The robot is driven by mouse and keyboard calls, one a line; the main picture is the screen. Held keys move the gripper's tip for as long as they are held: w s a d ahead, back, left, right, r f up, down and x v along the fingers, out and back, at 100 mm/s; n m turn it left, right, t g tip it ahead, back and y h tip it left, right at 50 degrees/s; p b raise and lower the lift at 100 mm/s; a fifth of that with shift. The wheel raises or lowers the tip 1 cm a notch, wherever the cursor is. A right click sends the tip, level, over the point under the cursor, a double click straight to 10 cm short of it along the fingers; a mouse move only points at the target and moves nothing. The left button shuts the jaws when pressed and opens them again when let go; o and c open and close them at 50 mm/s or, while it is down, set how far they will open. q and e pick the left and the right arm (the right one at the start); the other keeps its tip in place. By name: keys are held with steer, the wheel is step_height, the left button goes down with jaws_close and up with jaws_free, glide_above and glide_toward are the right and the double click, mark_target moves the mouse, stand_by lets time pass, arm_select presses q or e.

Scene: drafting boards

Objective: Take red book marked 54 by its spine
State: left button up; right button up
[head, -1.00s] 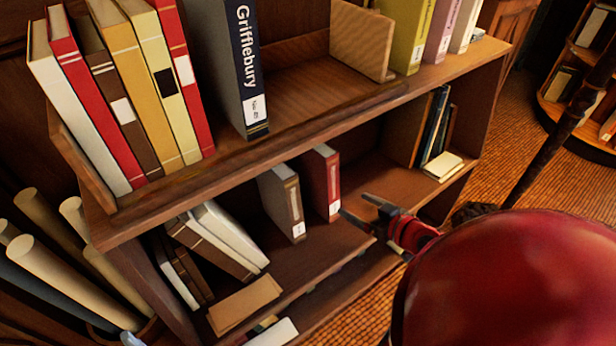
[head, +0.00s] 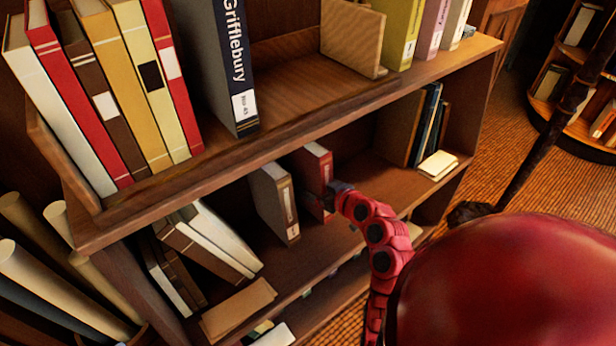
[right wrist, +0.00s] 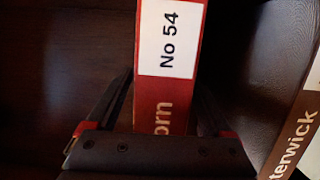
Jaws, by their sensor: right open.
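The red book marked 54 (head: 318,164) stands upright on the lower shelf, to the right of a brown book (head: 272,203). In the right wrist view its spine (right wrist: 166,95) faces me, with a white "No 54" label. My right gripper (head: 332,190) is at the lower part of the spine. In the right wrist view the open fingers (right wrist: 160,108) lie on either side of the spine, with dark gaps showing beside it. The fingertips are hard to make out in the dark. My left gripper is not in view.
The brown book, lettered "terwick" (right wrist: 297,140), stands close beside the red one in the right wrist view. The upper shelf board (head: 290,130) runs above. Leaning books (head: 215,240) fill the lower shelf's left, and dark thin books (head: 425,125) stand at its right.

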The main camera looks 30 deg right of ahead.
steer(key=shift+w+f, duration=0.15)
steer(key=shift+w, duration=0.2)
jaws_close()
stand_by(1.2)
